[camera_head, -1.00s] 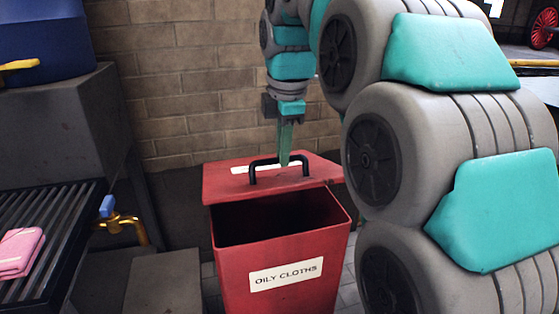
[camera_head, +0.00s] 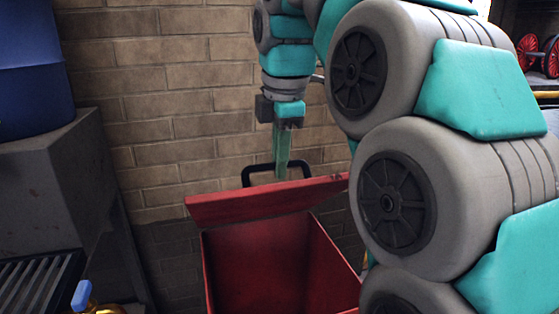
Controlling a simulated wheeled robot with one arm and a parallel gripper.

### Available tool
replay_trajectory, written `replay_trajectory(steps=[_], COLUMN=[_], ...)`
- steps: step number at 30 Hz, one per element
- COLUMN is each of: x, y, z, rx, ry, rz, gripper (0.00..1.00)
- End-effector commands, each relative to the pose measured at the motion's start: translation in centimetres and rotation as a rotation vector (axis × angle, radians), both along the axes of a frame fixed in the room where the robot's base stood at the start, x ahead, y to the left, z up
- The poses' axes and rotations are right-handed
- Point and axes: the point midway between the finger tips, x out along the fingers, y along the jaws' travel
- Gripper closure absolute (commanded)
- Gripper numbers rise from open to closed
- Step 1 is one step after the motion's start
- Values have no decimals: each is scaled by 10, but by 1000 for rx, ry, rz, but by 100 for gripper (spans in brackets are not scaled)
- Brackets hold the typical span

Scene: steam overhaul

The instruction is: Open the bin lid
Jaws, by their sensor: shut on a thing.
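The red bin (camera_head: 250,260) stands low in the middle of the view, its mouth open toward me and its inside dark red and empty as far as I see. Its red lid (camera_head: 235,204) is raised and tilted up at the back of the mouth. A black handle (camera_head: 247,174) sticks up behind the lid's front edge. My gripper (camera_head: 282,172) points down at the handle and is shut on it. The fingertips are partly hidden behind the lid's edge.
A brick wall (camera_head: 170,100) rises close behind the bin. A grey cabinet (camera_head: 45,170) with a blue box (camera_head: 35,70) on it stands at the left. A dark slatted rack (camera_head: 35,285) and a blue-handled tap (camera_head: 82,294) are at the lower left. My arm fills the right side.

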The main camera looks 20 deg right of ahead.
Motion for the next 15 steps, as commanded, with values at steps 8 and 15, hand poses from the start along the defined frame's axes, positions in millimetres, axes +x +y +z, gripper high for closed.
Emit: replay_trajectory(steps=[8, 15], x=[1, 0], y=[0, 0], z=[-2, -1], rx=[0, 0], ry=[3, 1], rz=[0, 0], gripper=[70, 53])
